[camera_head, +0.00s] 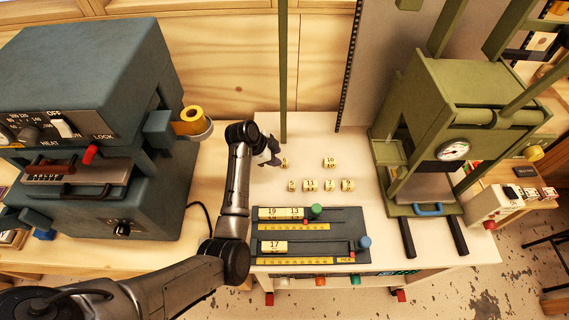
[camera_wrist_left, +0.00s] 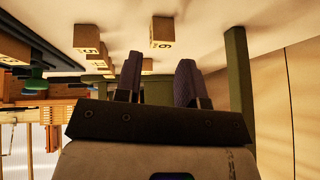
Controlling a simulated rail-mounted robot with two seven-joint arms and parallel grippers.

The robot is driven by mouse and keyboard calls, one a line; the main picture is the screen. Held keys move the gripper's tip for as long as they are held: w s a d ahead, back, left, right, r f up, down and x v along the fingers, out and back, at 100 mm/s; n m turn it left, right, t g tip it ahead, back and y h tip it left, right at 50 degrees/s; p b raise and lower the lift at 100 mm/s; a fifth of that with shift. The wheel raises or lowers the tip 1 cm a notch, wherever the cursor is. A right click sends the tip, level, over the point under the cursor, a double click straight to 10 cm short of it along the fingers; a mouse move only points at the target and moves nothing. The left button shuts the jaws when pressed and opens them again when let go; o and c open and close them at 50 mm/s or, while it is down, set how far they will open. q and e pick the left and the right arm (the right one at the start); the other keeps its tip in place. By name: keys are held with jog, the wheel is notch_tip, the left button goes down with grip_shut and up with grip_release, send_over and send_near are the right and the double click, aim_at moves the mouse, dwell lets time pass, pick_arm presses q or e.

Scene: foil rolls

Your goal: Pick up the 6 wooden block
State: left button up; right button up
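Several small pale wooden blocks with dark numbers stand on the white table. My left gripper (camera_head: 272,156) is over the back left of the group, right beside one block (camera_head: 284,162) that it partly covers; its number is hard to read in the head view. In the left wrist view the two dark fingers (camera_wrist_left: 158,78) are apart with nothing between them. A block (camera_wrist_left: 162,34) with what looks like a 6 stands beyond the fingertips, roughly in line with the gap. My right gripper is not in view.
Block 10 (camera_head: 329,162) stands to the right, with a row including block 11 (camera_head: 310,185) in front. A dark rack (camera_head: 308,227) holding 19, 13 and 17 lies nearer. A green press (camera_head: 455,120) stands right, a blue-grey machine (camera_head: 80,110) left. A green post (camera_head: 283,80) rises behind my gripper.

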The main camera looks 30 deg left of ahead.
aim_at(284, 161)
pick_arm(q)
jog(key=shift+b+x, duration=0.65)
jog(key=shift+x, duration=1.95)
jog(key=shift+w+r, duration=0.1)
jog(key=c, duration=0.6)
